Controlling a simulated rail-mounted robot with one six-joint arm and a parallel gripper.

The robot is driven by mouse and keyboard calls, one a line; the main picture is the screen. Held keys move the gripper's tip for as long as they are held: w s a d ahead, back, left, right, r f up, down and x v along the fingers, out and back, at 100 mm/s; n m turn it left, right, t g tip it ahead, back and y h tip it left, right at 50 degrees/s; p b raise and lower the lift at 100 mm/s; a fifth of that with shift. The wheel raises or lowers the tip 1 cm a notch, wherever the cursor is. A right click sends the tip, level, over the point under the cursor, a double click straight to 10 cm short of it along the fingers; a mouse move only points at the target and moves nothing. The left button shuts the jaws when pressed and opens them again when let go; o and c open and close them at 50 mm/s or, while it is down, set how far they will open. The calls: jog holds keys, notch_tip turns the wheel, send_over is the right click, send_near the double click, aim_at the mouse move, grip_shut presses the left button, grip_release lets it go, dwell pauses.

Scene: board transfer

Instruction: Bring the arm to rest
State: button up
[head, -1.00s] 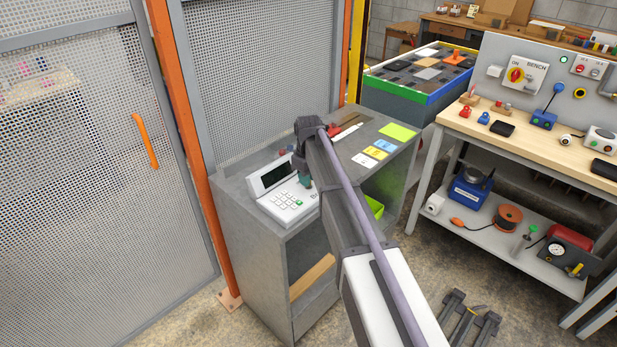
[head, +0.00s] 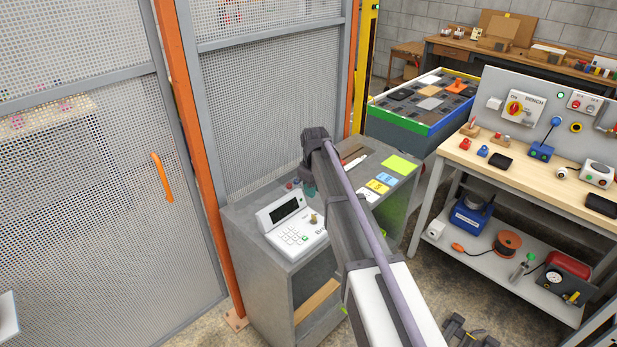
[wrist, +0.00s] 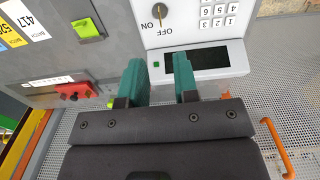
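My arm (head: 365,225) reaches out over a grey cabinet (head: 245,240). My gripper (wrist: 160,82) shows in the wrist view as two teal fingers standing apart, with nothing between them. In the head view only a bit of teal finger (head: 309,188) shows below the dark wrist; the arm hides the rest. The gripper is above the cabinet top, close to a white keypad terminal (head: 296,229) with a dark display. In the wrist view the terminal's display (wrist: 196,60) lies just beyond the fingertips, with an ON/OFF knob (wrist: 159,14) above it.
A mesh fence (head: 268,100) with an orange post (head: 200,130) stands behind and left of the cabinet. Coloured cards (head: 378,187) lie on the cabinet top at right. A wooden workbench (head: 545,180) stands further right. A parts bin (head: 425,117) is behind.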

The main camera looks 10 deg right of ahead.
jog(key=s+m, duration=0.7)
jog(key=s, duration=2.2)
jog(key=shift+s, duration=0.35)
